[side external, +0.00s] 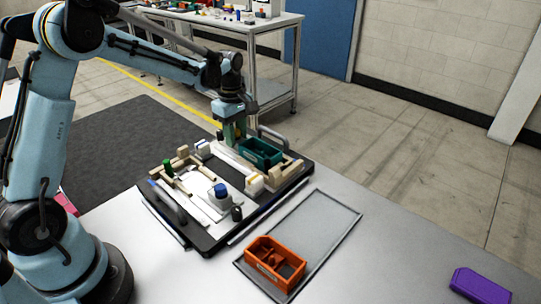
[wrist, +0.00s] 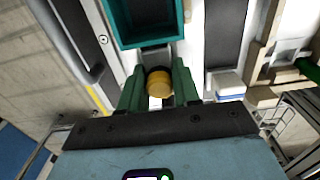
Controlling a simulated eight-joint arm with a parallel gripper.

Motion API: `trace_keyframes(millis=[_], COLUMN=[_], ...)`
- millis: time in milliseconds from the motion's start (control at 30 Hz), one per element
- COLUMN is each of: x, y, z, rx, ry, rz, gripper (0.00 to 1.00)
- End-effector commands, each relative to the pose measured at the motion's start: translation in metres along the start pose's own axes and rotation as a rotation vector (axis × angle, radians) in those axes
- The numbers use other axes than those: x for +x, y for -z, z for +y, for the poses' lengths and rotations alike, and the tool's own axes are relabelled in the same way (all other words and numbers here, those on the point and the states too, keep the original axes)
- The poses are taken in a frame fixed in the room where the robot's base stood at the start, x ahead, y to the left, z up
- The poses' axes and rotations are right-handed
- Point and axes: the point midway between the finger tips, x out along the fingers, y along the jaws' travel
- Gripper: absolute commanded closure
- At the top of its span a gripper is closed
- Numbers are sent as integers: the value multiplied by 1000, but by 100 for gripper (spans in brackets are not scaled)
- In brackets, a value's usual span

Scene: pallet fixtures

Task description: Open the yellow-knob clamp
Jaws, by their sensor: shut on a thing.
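The yellow knob (wrist: 159,82) of the clamp sits between the two green fingers of my gripper (wrist: 159,78) in the wrist view. The fingers are shut on the knob, one on each side. In the side external view my gripper (side external: 232,137) points down at the far edge of the pallet, just left of the teal bin. The yellow knob is hard to make out there, and most of the clamp's body is hidden in both views.
The teal bin (side external: 262,152) stands close to my gripper; it also shows in the wrist view (wrist: 145,42). A green knob (side external: 168,168) and a blue knob (side external: 221,190) stand on the pallet (side external: 208,240). An orange bin (side external: 262,268) and a purple bin (side external: 480,285) are nearer the front.

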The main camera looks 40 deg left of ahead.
Motion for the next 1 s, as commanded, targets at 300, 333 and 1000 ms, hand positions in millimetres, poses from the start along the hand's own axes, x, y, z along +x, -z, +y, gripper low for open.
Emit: trace_keyframes(millis=[300,333,1000], x=[0,0,0], y=[14,14,22], z=[0,0,0], rx=[-4,-4,-1], ry=[-1,-1,-1], rz=[6,6,3], gripper=[95,95,51])
